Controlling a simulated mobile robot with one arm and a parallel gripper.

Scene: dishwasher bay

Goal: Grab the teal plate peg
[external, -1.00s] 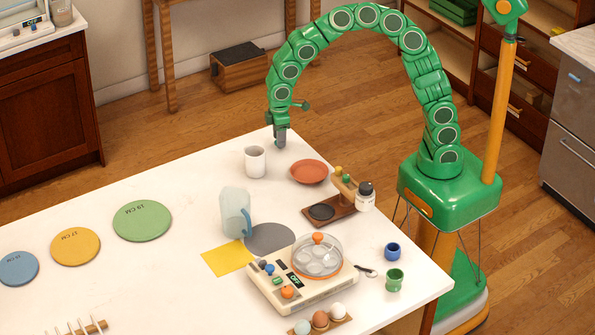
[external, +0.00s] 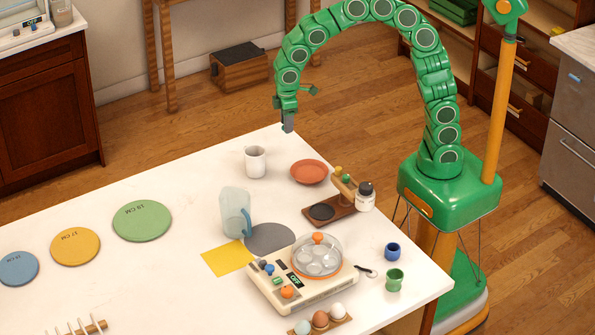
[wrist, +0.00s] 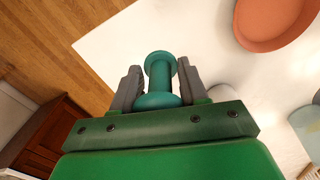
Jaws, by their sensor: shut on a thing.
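My gripper (external: 288,125) is in the air above the far edge of the white table (external: 180,270). In the wrist view its two grey fingers (wrist: 160,85) are shut on a teal spool-shaped peg (wrist: 159,72) with round flanges at both ends. The peg is between the fingers, clear of the table, with the tabletop and wood floor seen behind it. In the external view the peg is too small or hidden to make out at the fingers.
A white mug (external: 255,163) and a terracotta plate (external: 309,172) stand on the table below the gripper. A clear jug (external: 235,212), an egg cooker (external: 300,280) and a wooden stand (external: 330,210) are nearer. Coloured discs (external: 142,221) lie at left. Open floor lies beyond the table.

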